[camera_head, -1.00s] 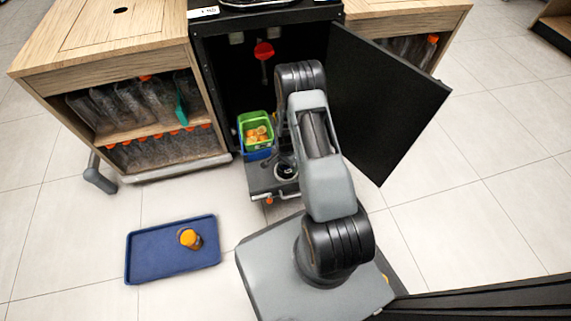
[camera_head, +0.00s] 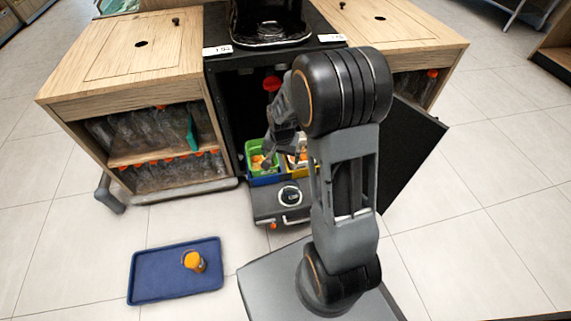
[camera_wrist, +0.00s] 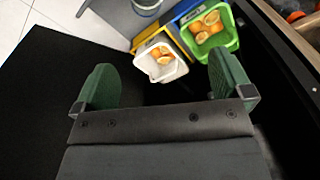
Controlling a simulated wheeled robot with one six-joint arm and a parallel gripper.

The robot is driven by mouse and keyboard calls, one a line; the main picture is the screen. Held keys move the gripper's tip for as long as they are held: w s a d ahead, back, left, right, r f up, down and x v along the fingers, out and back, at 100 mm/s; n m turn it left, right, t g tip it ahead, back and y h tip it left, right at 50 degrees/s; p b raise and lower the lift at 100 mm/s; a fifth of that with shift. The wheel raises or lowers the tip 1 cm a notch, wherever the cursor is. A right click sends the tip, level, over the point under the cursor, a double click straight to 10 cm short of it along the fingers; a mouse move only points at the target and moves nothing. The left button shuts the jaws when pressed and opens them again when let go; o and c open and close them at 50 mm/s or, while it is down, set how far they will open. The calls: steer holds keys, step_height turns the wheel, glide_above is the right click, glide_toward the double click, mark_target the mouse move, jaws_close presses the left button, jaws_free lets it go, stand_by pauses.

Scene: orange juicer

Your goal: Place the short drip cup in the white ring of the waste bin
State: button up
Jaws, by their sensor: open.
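My gripper (camera_wrist: 166,80) is open, with its two green finger pads wide apart and nothing between them. In the head view my gripper (camera_head: 272,152) is low in front of the open cabinet, over the bins. A round white ring (camera_head: 290,197) with a dark middle sits on the grey front of the pulled-out waste bin (camera_head: 266,210). A round pale-rimmed piece (camera_wrist: 146,6) shows at the top edge of the wrist view, cut off. I cannot tell the short drip cup for certain in either view.
A green bin (camera_wrist: 212,32) and a white bin (camera_wrist: 158,64) hold orange halves. The black cabinet door (camera_head: 415,150) stands open at right. Bottle shelves (camera_head: 155,150) are at left.

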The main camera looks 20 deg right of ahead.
steer(key=s+a+r+n, duration=0.2)
steer(key=s+r+n, duration=0.1)
steer(key=s+r, duration=0.4)
steer(key=s+a+r+n+t, duration=0.1)
steer(key=s+a+r+n, duration=0.2)
steer(key=s+r, duration=0.4)
steer(key=shift+r+n, duration=0.2)
steer(key=shift+n, duration=0.6)
steer(key=shift+a+r+t, duration=0.1)
steer(key=shift+t, duration=0.2)
